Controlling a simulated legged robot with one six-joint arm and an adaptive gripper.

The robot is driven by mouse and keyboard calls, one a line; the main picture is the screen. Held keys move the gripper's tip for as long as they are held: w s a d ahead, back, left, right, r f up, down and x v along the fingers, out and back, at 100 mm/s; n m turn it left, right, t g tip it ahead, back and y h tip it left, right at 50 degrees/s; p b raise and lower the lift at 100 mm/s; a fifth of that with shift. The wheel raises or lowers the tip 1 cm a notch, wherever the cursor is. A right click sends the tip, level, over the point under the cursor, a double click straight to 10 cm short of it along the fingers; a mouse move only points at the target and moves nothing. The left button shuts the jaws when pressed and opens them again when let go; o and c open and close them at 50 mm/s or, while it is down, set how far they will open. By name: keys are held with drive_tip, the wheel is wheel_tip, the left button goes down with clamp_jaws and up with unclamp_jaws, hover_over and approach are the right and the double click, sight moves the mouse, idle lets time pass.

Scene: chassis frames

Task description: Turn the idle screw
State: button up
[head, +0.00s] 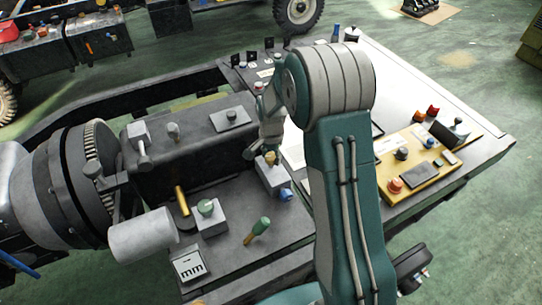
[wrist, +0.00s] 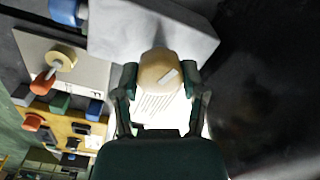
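A tan rounded knob with a pale mark (wrist: 158,72) stands on a grey block (wrist: 110,28) in the wrist view; I take it for the idle screw. In the head view the tan knob (head: 271,157) tops the grey block (head: 270,175) near the middle of the machine bed. My gripper (wrist: 160,78) has one dark green finger on each side of the knob, very close to it. I cannot tell whether both fingers touch it. In the head view my gripper (head: 261,146) is just above the block, partly hidden by my arm.
A green knob on a grey block (head: 207,211), a green-handled lever (head: 259,230) and a blue knob (head: 285,194) are nearby. A yellow panel with several buttons (head: 416,181) is at right. The large chuck (head: 75,180) stands at left.

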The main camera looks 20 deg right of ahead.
drive_tip(key=shift+n, duration=0.4)
drive_tip(key=n, duration=0.3)
drive_tip(key=shift+f+n, duration=0.1)
drive_tip(key=shift+n, duration=0.3)
drive_tip(key=n, duration=0.9)
drive_tip(key=shift+n, duration=2.1)
drive_tip(key=o, duration=1.1)
drive_tip(key=shift+w, duration=0.1)
drive_tip(key=shift+o, duration=0.2)
